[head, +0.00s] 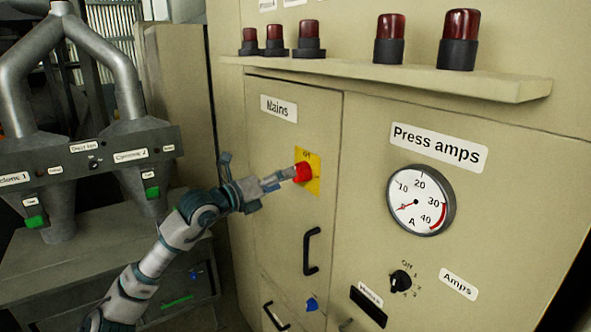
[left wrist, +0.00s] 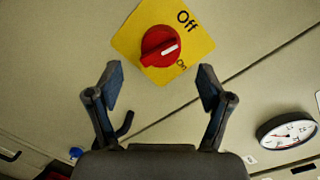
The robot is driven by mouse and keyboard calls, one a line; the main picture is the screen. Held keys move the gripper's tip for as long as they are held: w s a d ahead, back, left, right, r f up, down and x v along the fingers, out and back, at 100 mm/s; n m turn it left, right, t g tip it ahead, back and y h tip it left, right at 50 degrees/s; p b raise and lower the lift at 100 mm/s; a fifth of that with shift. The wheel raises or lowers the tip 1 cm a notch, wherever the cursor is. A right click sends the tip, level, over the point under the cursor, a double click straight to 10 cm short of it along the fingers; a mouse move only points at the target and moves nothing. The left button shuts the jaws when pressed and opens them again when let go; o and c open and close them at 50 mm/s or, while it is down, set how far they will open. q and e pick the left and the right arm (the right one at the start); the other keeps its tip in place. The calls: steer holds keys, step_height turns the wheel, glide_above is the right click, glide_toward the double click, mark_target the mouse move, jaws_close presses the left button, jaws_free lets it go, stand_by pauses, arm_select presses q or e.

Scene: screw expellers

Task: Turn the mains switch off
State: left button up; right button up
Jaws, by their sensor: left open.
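The mains switch is a red rotary knob (head: 302,172) on a yellow plate (head: 314,163) below the "Mains" label (head: 279,108). In the left wrist view the knob (left wrist: 161,46) sits beyond and between my fingertips, on the yellow plate (left wrist: 127,42) marked "Off" and "On". Its white mark lies on the side toward these words; I cannot tell exactly which it points to. My left gripper (head: 278,179) is open, in front of the knob in the head view. In the left wrist view my left gripper (left wrist: 160,82) has its fingers spread and empty. My right gripper is not in view.
A black door handle (head: 311,251) is below the switch. A Press amps gauge (head: 421,200) and a small black selector (head: 400,281) are to the right. A ledge (head: 400,75) with red lamps juts out above. A cyclone control panel (head: 100,160) stands at left.

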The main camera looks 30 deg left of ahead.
mark_target(306, 171)
arm_select(q)
steer(key=p+x, duration=0.1)
steer(key=x, duration=0.4)
steer(key=shift+w, duration=0.2)
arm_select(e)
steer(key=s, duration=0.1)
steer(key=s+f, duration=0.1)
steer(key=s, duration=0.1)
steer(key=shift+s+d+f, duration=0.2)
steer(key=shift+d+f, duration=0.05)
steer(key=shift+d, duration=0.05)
